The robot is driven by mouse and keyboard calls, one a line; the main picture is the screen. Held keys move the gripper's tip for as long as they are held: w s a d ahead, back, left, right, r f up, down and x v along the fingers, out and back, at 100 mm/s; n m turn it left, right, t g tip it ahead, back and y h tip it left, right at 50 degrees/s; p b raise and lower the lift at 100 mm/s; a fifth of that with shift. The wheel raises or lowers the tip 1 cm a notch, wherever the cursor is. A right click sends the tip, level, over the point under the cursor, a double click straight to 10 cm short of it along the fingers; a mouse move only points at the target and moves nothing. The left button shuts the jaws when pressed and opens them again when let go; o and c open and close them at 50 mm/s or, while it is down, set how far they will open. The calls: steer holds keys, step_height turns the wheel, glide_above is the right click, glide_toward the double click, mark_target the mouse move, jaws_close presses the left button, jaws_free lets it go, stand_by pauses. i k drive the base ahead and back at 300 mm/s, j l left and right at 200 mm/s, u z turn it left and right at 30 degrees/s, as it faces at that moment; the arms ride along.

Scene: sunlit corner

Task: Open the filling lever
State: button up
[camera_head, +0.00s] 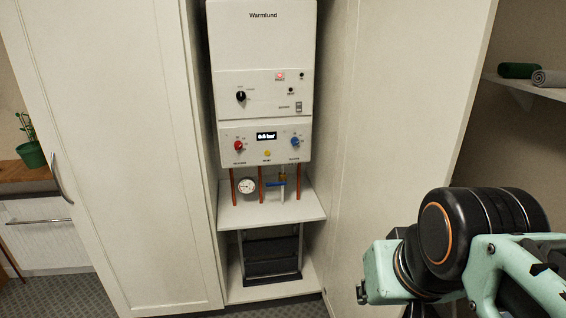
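A white wall boiler marked Warmlund (263,60) hangs in a narrow recess between white cabinet fronts. Copper pipes run down from its underside. A small blue lever (276,184) sits on the pipework below the boiler, lying roughly level across the pipes, with a brass fitting just above it. A round white pressure gauge (246,186) is left of the lever. The boiler display (266,135) is lit and seems to read 0.0 bar. My arm shows at the lower right, well apart from the lever. My gripper fingers are not in view.
A white shelf (270,210) lies below the pipes, with a dark step stool (271,258) under it. White cabinet doors (110,130) flank the recess on both sides. A potted plant (31,152) stands far left; rolled towels (520,70) lie on a shelf at the upper right.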

mark_target(284, 183)
steer(key=i+j, duration=0.35)
steer(key=i, duration=0.25)
steer(key=i+j, duration=0.35)
steer(key=i, duration=0.25)
steer(key=i+j+z, duration=0.1)
steer(key=i+j, duration=0.2)
steer(key=i, duration=0.25)
